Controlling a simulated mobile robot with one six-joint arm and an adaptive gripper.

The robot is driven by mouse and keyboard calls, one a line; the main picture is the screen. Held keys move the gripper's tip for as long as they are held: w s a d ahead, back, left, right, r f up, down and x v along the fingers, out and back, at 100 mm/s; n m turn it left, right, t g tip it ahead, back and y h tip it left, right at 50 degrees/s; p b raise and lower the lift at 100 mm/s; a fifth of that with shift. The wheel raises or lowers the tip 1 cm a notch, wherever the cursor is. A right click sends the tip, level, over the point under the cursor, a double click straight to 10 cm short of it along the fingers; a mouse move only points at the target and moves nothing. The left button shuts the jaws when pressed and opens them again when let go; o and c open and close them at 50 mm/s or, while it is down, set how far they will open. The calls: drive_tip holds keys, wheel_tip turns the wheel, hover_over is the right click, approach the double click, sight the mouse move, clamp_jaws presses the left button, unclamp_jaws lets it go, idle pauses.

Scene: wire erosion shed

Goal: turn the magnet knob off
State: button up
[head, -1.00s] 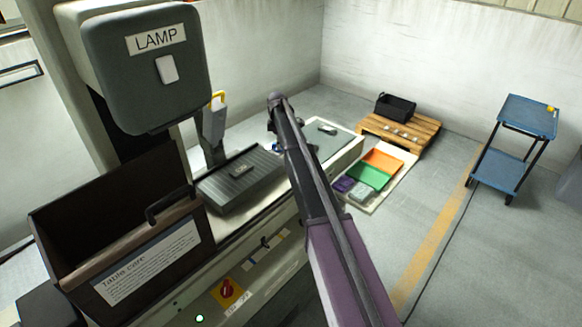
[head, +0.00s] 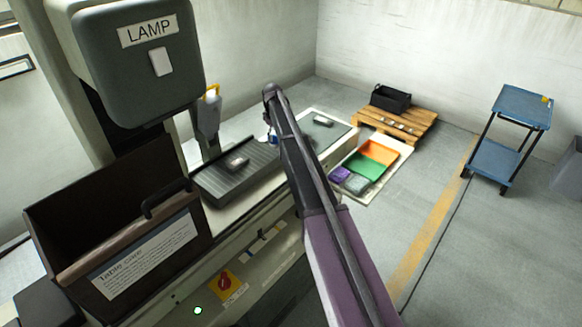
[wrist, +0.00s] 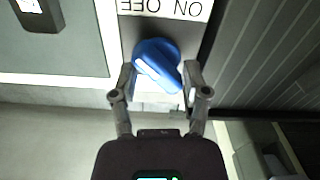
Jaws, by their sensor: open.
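The blue magnet knob (wrist: 157,58) sits on a grey strip in the wrist view, with a white stripe on its grip bar. The bar lies diagonally, from upper left to lower right. Above it a white label (wrist: 165,8) reads ON and OFF upside down, with OFF on the left in the picture. My gripper (wrist: 158,76) is open, its fingertips at either side of the knob's lower part; contact cannot be told. In the head view a little of the knob (head: 272,138) shows beside my arm, which hides the gripper.
A dark ribbed plate (head: 225,182) with a small block lies beside the knob. A pallet (head: 400,124) and a blue trolley (head: 522,108) stand farther back.

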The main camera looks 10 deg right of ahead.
sight(274, 135)
drive_tip(key=m, duration=1)
drive_tip(key=shift+r+m+p, duration=0.3)
wheel_tip(274, 135, up, 14)
drive_tip(key=f+p, duration=0.1)
drive_tip(key=p, duration=1.2)
drive_tip(key=s+f+b, duration=0.2)
drive_tip(key=s, duration=1.3)
drive_tip(key=s+f+n+b, duration=0.1)
drive_tip(key=s+f+b, duration=0.1)
drive_tip(key=s, duration=1.3)
drive_tip(key=shift+s+f+b, duration=0.35)
drive_tip(key=shift+f+b, duration=0.05)
drive_tip(key=shift+b, duration=0.05)
drive_tip(key=s+f+b, duration=0.2)
drive_tip(key=s, duration=1.2)
drive_tip(key=shift+s+f+n, duration=0.2)
drive_tip(key=shift+s+n, duration=0.15)
drive_tip(key=shift+n, duration=0.05)
